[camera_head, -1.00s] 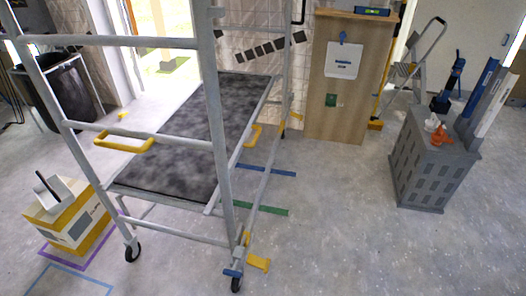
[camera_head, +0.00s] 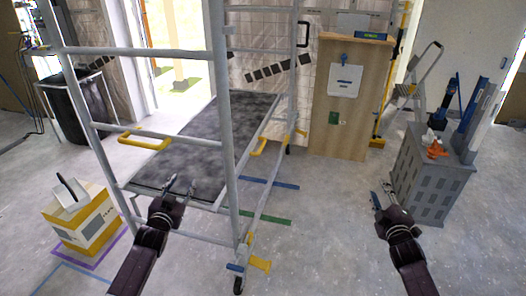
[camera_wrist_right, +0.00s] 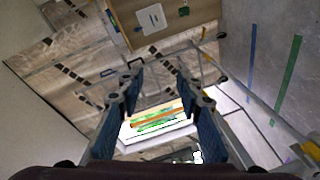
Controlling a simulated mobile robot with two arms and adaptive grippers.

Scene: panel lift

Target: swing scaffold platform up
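The scaffold platform (camera_head: 212,140) is a dark mottled deck in a light grey frame, lying low and roughly level inside the scaffold. The scaffold frame (camera_head: 222,110) is grey tubing on castors. Yellow handles (camera_head: 143,140) sit at its near end and on its right side (camera_head: 259,147). My left gripper (camera_head: 180,186) is open and empty, in front of the platform's near edge in the picture; I cannot tell whether it touches. My right gripper (camera_head: 380,194) is open and empty over the floor, right of the scaffold; its spread blue fingers show in the right wrist view (camera_wrist_right: 152,110).
A wooden cabinet (camera_head: 345,110) stands behind on the right, beside a stepladder (camera_head: 416,85). A grey crate (camera_head: 425,178) with tools stands at the right. A yellow-white box (camera_head: 88,222) is at the left, near a black bin (camera_head: 75,105). Floor between scaffold and crate is clear.

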